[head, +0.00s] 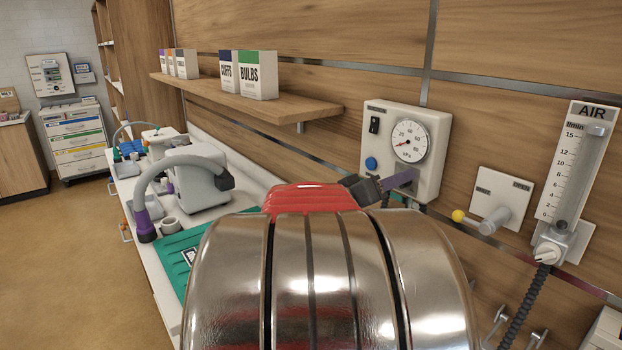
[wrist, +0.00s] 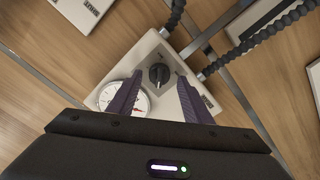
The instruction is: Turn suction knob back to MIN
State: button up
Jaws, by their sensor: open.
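The white suction unit (head: 436,160) is fixed to the wood wall, with a round gauge (head: 409,141), a blue button and a black switch. The red needle points to the gauge's lower left. The dark suction knob (wrist: 158,75) shows in the wrist view on the unit's face; in the head view my gripper hides it. My gripper (wrist: 158,84) is open. Its two purple fingers appear on either side of the knob, with gaps; contact or depth around it cannot be told. In the head view, my gripper (head: 404,178) is at the unit's lower part.
An AIR flowmeter (head: 572,160) and a valve with a yellow-tipped lever (head: 490,216) are on the wall to the right. A shelf (head: 250,105) with boxes is to the left. A counter below holds a grey device (head: 205,180). Dark corrugated hoses run near the unit in the wrist view.

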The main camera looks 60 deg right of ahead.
jog(key=shift+d, duration=0.2)
jog(key=shift+c, duration=0.7)
jog(key=c, duration=0.9)
